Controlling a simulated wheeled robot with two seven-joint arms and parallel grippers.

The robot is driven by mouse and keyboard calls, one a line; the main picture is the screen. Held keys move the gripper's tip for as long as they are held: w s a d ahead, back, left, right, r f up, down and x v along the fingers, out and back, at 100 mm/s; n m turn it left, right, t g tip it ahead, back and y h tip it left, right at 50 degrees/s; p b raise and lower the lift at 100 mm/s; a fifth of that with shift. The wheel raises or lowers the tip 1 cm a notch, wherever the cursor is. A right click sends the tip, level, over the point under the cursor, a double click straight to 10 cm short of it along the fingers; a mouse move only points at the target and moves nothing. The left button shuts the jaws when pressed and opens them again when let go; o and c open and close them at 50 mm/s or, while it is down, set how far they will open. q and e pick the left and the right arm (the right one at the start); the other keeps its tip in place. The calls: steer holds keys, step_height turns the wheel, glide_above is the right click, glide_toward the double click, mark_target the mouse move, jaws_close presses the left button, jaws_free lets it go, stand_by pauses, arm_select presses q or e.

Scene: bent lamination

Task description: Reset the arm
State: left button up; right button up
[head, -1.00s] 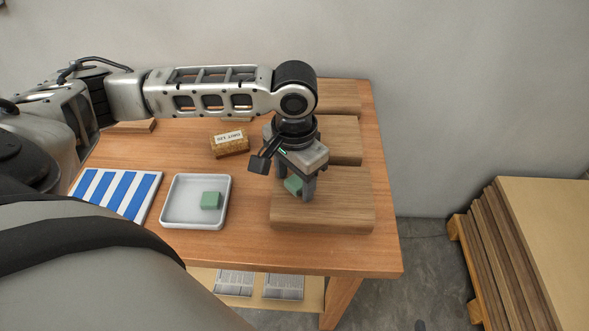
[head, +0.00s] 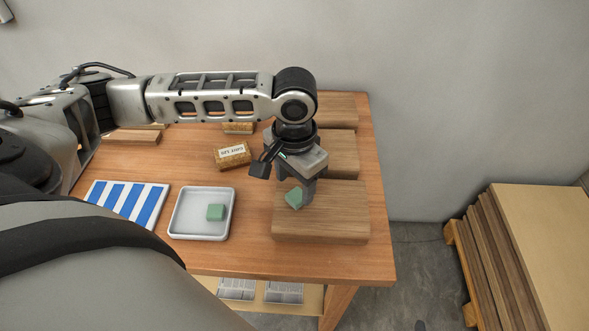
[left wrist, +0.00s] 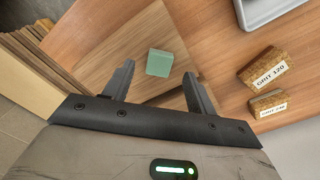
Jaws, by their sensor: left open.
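My left gripper (head: 300,190) hangs pointing down over the front wooden board (head: 335,225) on the right of the table. A small green block (head: 294,198) lies on that board. In the left wrist view my left gripper (left wrist: 158,72) is open, and the green block (left wrist: 159,63) shows in the gap between its fingers, apart from both. In the head view a finger partly overlaps the block's right side.
A white tray (head: 183,232) holds another green block (head: 215,212). A blue-and-white striped mat (head: 125,203) lies left of it. A labelled cork block (head: 232,155) sits behind the tray. More boards (head: 340,155) lie at the back right; stacked panels (head: 530,230) stand beside the table.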

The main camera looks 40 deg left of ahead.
arm_select(q)
steer(key=shift+r+p, duration=0.45)
steer(key=shift+r, duration=1.25)
